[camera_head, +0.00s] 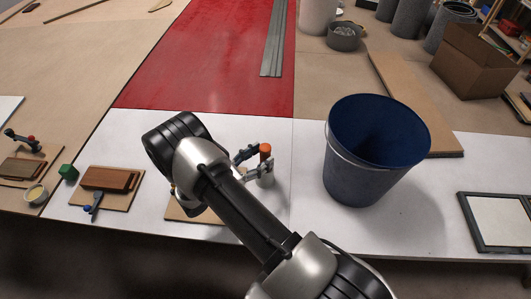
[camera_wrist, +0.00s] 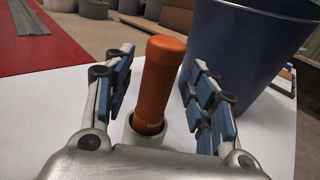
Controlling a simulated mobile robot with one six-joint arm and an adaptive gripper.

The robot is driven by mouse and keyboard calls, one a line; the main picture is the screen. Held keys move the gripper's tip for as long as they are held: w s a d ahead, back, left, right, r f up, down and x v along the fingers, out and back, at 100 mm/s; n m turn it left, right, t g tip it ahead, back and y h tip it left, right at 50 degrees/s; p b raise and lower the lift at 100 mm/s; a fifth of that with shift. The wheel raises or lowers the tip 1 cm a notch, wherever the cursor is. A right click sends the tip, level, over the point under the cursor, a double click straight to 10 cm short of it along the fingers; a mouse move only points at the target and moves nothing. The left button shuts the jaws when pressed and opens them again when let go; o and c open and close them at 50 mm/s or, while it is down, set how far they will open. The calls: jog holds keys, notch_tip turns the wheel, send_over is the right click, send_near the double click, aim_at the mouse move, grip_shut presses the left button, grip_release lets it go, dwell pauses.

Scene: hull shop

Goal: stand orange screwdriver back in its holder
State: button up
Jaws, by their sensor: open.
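The orange screwdriver (camera_head: 265,150) stands upright, its orange handle (camera_wrist: 160,82) showing between my fingers in the wrist view. Its lower end is inside a white round holder (camera_head: 266,177), whose rim (camera_wrist: 184,136) shows around the base of the handle. My gripper (camera_head: 253,162) is open around the handle, with one blue-padded finger on each side. In the wrist view, gaps show between the handle and both fingers of my gripper (camera_wrist: 162,95). The screwdriver's shaft is hidden in the holder.
A large dark blue bucket (camera_head: 370,170) stands close to the right of the holder. A framed panel (camera_head: 500,220) lies at the far right. White table surface is free around the holder.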

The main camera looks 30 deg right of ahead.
jog(key=s+a, duration=0.2)
jog(key=a, duration=0.7)
jog(key=s+d+r+m+g+y, duration=0.25)
jog(key=s+r+m+y, duration=0.2)
jog(key=r, duration=0.45)
jog(key=s+d+r+m+g+y, duration=0.1)
jog(key=s+r+m+g+y, duration=0.4)
jog(key=r, duration=0.5)
jog(key=s+a+r+m+t+y, duration=0.3)
jog(key=s+r+m+t+y, duration=0.1)
jog(key=s, duration=0.3)
jog(key=s+a+r+m+t+y, duration=0.3)
jog(key=s+r+m+t+y, duration=0.1)
jog(key=s+r+m+t, duration=0.1)
jog(key=shift+s+r+m+p, duration=0.4)
jog(key=shift+s+m+p, duration=0.05)
jog(key=shift+s+m, duration=0.45)
